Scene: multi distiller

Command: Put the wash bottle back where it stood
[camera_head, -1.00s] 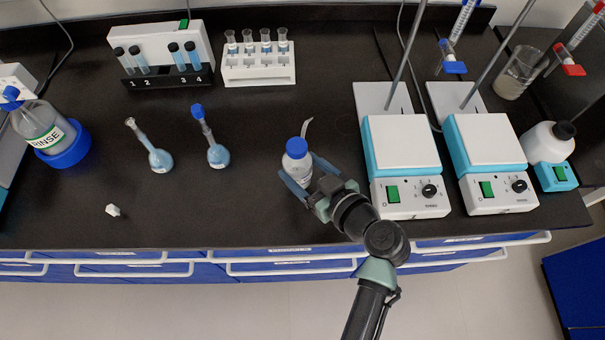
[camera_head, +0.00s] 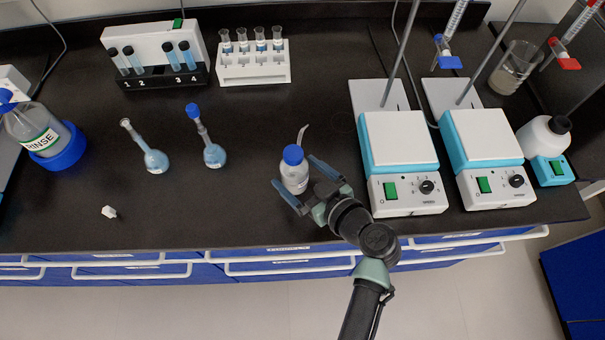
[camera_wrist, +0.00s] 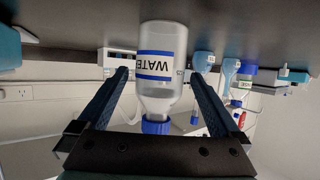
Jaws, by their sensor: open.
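The wash bottle (camera_head: 294,171) is a translucent white bottle with a blue cap and a thin pale spout. It stands upright on the dark bench, left of the hotplates. In the wrist view, which is upside down, the wash bottle (camera_wrist: 160,72) shows a WATER label and rests on the bench. In the wrist view my gripper (camera_wrist: 160,80) has one finger on each side of the bottle, with gaps visible.
Two hotplates (camera_head: 400,145) (camera_head: 488,140) stand to the right. Two blue-filled volumetric flasks (camera_head: 156,161) (camera_head: 214,155) stand left, with a small white stopper (camera_head: 109,212) in front. A test-tube rack (camera_head: 252,65) is behind. The bench between flasks and wash bottle is clear.

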